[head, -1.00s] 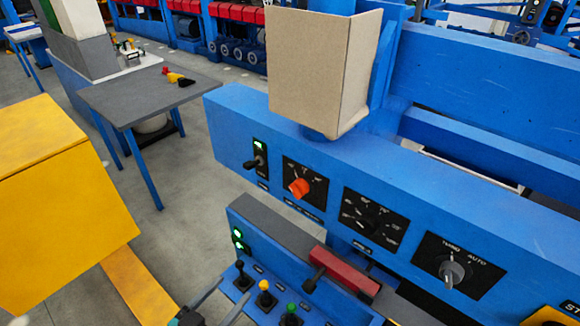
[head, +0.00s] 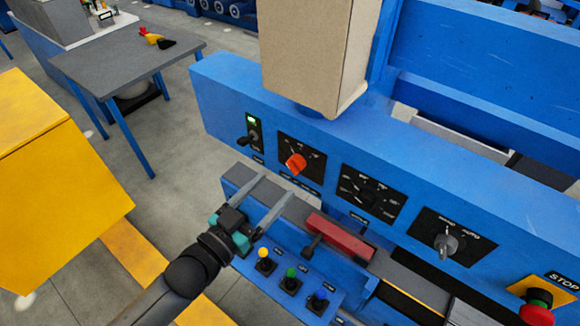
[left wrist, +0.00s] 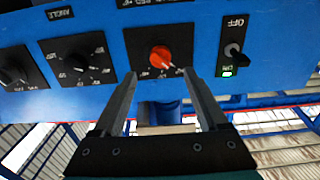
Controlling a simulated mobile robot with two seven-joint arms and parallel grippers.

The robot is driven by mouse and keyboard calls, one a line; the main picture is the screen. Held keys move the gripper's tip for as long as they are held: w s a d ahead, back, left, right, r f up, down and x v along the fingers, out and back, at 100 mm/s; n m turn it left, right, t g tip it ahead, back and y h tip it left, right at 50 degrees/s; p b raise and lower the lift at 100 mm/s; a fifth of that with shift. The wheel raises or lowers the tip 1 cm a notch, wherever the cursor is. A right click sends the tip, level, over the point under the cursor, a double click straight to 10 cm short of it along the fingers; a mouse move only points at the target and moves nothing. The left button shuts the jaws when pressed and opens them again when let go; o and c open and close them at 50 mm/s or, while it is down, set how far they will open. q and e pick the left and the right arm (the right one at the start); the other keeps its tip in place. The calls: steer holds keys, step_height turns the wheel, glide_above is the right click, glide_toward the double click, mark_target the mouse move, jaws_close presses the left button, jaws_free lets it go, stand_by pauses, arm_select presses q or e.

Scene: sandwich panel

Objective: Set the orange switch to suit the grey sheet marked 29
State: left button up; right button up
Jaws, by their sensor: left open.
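The orange switch (head: 296,164) is a rotary knob on a black dial plate on the blue panel. In the left wrist view the orange switch (left wrist: 160,56) lies ahead, just beyond and between the fingertips. Its dial markings are too small to read. My left gripper (head: 277,190) is open and empty, its two fingers pointing up at the panel just below the orange switch. The fingers also show in the left wrist view (left wrist: 161,75), apart from the knob. No sheet marked 29 can be made out. My right gripper is not in view.
A lit toggle switch (head: 252,130) is left of the orange switch; a black dial (head: 365,193) and grey selector (head: 447,243) are right. Below are a red handle (head: 338,238) and small joysticks. A red stop button (head: 538,306) is far right. A beige box (head: 315,55) stands above.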

mark_target(290, 169)
arm_select(q)
steer(key=x, duration=0.7)
jaws_close()
stand_by(0.6)
